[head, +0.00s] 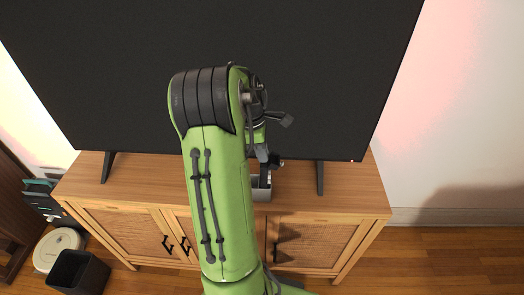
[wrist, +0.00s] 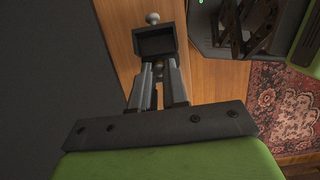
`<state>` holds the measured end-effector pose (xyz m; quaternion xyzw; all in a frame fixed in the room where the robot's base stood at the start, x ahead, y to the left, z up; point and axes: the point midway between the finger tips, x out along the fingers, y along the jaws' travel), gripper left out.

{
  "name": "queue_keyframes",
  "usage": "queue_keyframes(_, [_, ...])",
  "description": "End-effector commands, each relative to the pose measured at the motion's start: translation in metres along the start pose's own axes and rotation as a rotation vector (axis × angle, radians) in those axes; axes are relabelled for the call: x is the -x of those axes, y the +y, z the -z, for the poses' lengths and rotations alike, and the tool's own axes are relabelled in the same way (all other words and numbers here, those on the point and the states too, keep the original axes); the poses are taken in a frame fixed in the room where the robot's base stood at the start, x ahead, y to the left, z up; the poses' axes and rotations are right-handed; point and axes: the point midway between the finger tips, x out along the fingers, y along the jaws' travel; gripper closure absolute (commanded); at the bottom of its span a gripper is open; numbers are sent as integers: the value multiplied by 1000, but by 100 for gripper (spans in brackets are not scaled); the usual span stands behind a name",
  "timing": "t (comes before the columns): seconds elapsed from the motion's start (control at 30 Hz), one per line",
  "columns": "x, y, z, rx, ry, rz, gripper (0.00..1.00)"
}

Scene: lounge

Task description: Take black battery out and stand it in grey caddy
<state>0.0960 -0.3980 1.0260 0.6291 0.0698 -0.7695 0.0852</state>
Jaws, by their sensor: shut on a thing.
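The grey caddy (head: 262,195) stands on the wooden cabinet, below the TV screen and partly behind my arm. In the wrist view, a small grey box with a dark inside, which looks like this caddy (wrist: 155,57), lies just beyond my fingertips. My gripper (wrist: 158,72) points at its near edge and is shut on a small dark thing, probably the black battery. The fingers hide most of it, so its tilt cannot be told. In the head view my gripper (head: 264,172) is over or at the caddy, mostly hidden by my arm.
A large dark TV (head: 320,80) rises behind on two feet. The cabinet top (head: 350,190) is clear to the right. A black bin (head: 78,272) and a round white device (head: 58,250) stand on the floor at left. A patterned rug (wrist: 285,105) shows in the wrist view.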

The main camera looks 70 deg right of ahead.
Motion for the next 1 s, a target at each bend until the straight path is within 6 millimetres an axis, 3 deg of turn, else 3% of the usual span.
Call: queue_keyframes(1.0, [49,0,-10,0,0,0,100])
